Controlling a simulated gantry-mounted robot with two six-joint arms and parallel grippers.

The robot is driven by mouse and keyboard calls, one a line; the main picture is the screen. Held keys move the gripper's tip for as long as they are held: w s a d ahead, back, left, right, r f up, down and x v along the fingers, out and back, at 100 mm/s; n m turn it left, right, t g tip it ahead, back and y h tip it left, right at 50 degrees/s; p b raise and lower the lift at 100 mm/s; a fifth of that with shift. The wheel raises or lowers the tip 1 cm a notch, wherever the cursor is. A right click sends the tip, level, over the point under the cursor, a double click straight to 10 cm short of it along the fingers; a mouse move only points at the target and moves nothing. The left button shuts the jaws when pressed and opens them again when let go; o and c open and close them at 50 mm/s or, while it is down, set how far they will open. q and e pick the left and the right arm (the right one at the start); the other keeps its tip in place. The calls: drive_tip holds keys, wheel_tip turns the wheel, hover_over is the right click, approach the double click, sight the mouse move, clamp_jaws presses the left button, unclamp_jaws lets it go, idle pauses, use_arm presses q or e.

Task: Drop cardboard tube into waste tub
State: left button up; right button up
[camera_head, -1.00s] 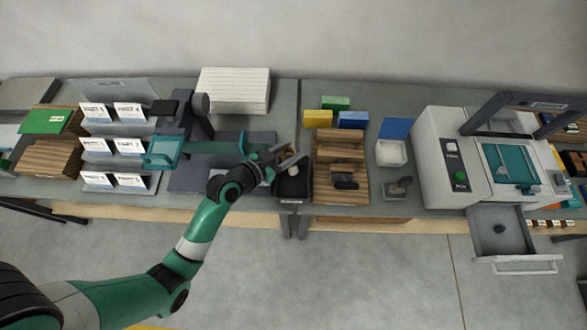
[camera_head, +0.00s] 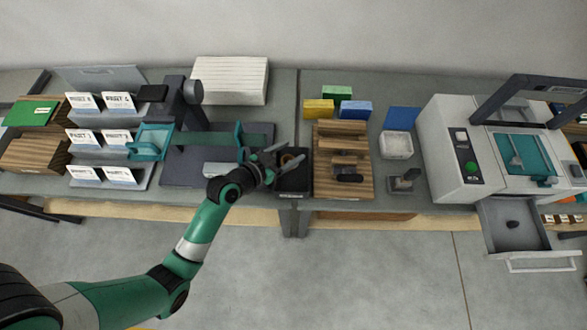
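The waste tub (camera_head: 293,187) is a small black open tub at the table's front edge, left of the wooden block rack. A brown ring, the end of the cardboard tube (camera_head: 291,158), shows in the back part of the tub. The rest of the tube is hidden. My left gripper (camera_head: 279,164) is at the tub's left side, with its fingers spread apart and the tube end showing beyond them. The fingers do not appear to press on the tube. My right gripper is not in view.
A dark grey stand with a teal bar (camera_head: 226,137) is left of the tub. The wooden rack (camera_head: 326,185) stands close on the right. A white tray (camera_head: 397,145) and a grey machine (camera_head: 448,150) with an open drawer (camera_head: 512,233) are further right.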

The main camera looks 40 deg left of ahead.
use_arm(q)
drive_tip(key=shift+o, duration=1.1)
drive_tip(key=p+v, duration=0.1)
drive_tip(key=v, duration=1)
drive_tip(key=shift+s+r, duration=0.2)
drive_tip(key=shift+s, duration=0.1)
